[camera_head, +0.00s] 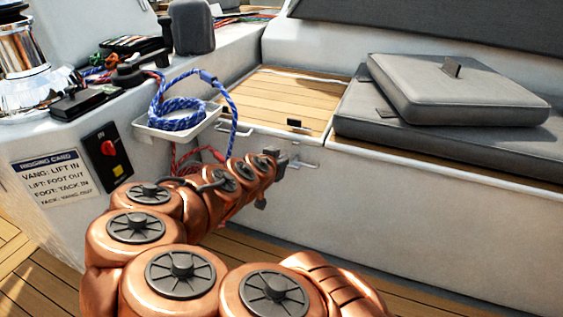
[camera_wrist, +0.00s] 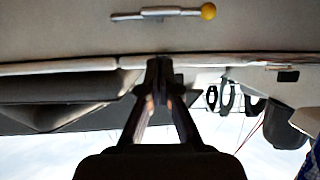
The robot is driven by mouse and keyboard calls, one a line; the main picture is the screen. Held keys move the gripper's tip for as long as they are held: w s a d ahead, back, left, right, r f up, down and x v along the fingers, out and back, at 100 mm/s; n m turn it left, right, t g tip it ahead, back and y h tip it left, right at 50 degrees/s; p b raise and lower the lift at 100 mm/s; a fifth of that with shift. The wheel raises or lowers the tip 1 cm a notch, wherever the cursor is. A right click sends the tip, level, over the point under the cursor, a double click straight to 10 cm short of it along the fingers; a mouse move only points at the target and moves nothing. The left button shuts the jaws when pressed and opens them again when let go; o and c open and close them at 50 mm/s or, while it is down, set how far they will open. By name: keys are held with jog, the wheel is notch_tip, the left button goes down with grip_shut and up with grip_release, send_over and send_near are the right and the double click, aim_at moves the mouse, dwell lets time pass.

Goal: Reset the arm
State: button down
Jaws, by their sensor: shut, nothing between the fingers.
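My copper-coloured arm reaches from the bottom of the head view up to the middle. My gripper (camera_head: 281,158) is at its end, small and dark, in front of the white locker wall below the wooden seat hatch. In the wrist view my gripper (camera_wrist: 159,72) shows its two dark fingers converging to meet at the tips, shut and empty. A metal latch bar with a yellow ball knob (camera_wrist: 208,12) lies beyond the fingertips at the top of the wrist view, apart from them. That view appears upside down, with sky at the bottom.
A white tray (camera_head: 172,133) with blue rope (camera_head: 178,113) is left of my gripper. A switch panel (camera_head: 108,152) and rigging card (camera_head: 53,171) are on the left wall. The wooden hatch (camera_head: 290,95) is clear; a grey cushion (camera_head: 450,90) lies at right.

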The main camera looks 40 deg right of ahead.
jog(key=shift+s+a+f, duration=0.1)
jog(key=shift+s+a, duration=0.15)
jog(key=shift+a, duration=0.05)
jog(key=s+a+r+n+g+y+p, duration=0.3)
jog(key=s+a+r+p, duration=0.4)
jog(key=s+r+p, duration=0.3)
jog(key=s+a+r+n+g+y+p, duration=0.2)
jog(key=s+a+r+n+y+p, duration=0.2)
jog(key=r+p, duration=1.5)
jog(key=s+a+r+n+g+y+p, duration=0.3)
jog(key=s+a+r+p, duration=0.7)
jog(key=s+r+p, duration=0.5)
jog(key=shift+s+a+n+g+y+p, duration=0.3)
jog(key=shift+s+a+n+y+p, duration=0.1)
jog(key=shift+s+n, duration=0.4)
